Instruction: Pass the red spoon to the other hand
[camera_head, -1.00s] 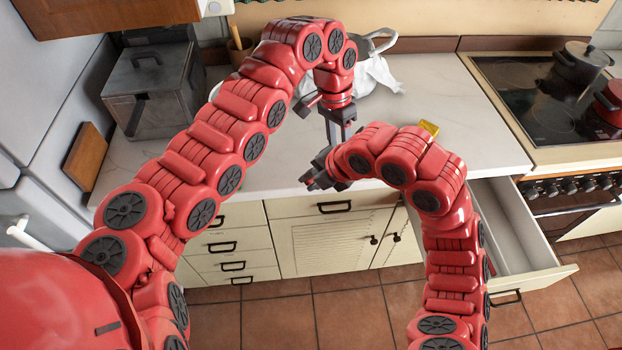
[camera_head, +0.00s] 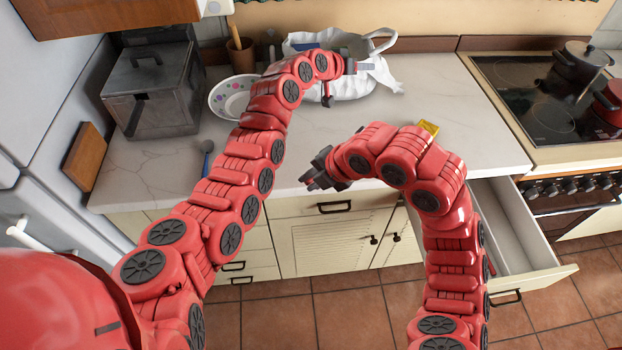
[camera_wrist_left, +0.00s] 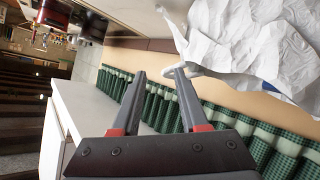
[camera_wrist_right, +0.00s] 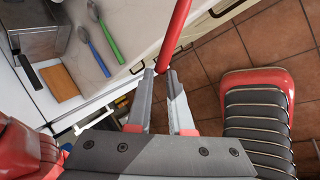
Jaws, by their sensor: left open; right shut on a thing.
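My right gripper (camera_wrist_right: 161,101) is shut on the red spoon (camera_wrist_right: 177,30). In the right wrist view its red handle runs up from between the fingers and out of the frame; the bowl is not visible. In the head view my right gripper (camera_head: 314,182) is above the counter's front edge, and the spoon cannot be made out there. My left gripper (camera_head: 364,66) is open and empty, at the white bag towards the back of the counter, well apart from the right one. In the left wrist view its open fingers (camera_wrist_left: 159,76) have nothing between them.
The white bag (camera_head: 345,88), a dotted plate (camera_head: 228,98) and a blue spoon (camera_head: 207,150) are on the counter (camera_head: 440,95). A green spoon (camera_wrist_right: 112,46) shows in the right wrist view. A yellow item (camera_head: 429,127) lies behind my right arm. An open drawer (camera_head: 515,235) juts out at right.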

